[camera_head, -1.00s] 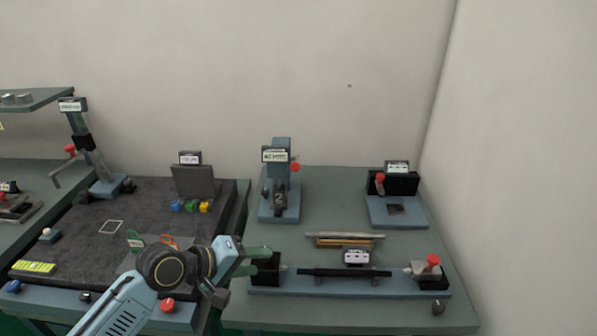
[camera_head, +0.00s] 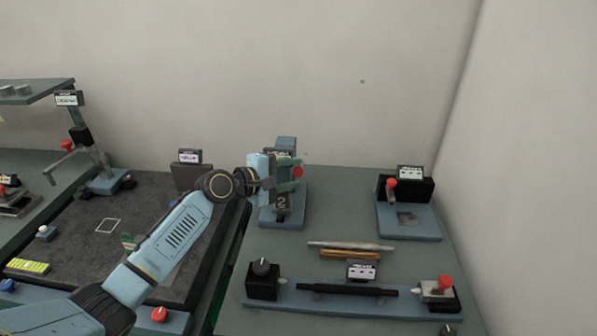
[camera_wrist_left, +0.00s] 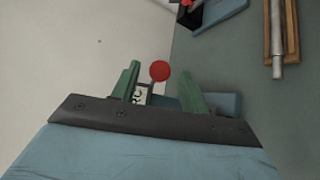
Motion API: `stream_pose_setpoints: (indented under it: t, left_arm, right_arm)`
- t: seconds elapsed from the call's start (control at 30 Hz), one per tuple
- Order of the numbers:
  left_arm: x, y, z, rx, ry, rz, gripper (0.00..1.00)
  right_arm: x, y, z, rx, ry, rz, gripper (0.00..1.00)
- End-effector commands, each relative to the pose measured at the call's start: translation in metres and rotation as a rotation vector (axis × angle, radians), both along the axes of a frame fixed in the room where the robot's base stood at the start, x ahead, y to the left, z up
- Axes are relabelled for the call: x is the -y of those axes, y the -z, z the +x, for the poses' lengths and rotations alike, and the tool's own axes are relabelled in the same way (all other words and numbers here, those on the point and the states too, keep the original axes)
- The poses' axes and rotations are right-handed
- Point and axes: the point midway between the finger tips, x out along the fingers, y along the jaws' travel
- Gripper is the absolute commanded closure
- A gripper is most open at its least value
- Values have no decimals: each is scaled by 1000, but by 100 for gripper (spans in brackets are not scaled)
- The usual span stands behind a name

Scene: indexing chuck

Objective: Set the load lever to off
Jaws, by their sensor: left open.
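The lever's arm and the stand's label are mostly hidden by the gripper. My right gripper is not in view.
A blue fixture with a red-knobbed lever (camera_head: 391,184) stands at the right back. A long blue base (camera_head: 340,303) holds a dark bar and another red knob (camera_head: 445,283). A dark mat (camera_head: 75,245) covers the left bench.

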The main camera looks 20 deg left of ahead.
Motion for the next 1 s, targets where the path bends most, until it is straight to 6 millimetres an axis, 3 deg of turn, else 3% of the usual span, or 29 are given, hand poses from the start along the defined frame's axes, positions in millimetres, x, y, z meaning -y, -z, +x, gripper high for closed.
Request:
stream_pose_setpoints:
  t: [0.1, 0.2, 0.57, 0.9, 1.0]
  left_arm:
    - [8, 4, 14, 1, -1, -3, 55]
    - [11, 6, 20, 1, 0, 0, 55]
    - [14, 7, 23, 0, 0, 0, 55]
    - [14, 7, 23, 0, 0, 0, 97]
    - [14, 7, 23, 0, 0, 1, 100]
  right_arm:
    - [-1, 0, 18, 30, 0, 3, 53]
    - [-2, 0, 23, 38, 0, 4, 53]
    - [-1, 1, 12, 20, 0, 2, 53]
    - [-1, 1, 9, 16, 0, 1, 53]
    - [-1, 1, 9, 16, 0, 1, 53]
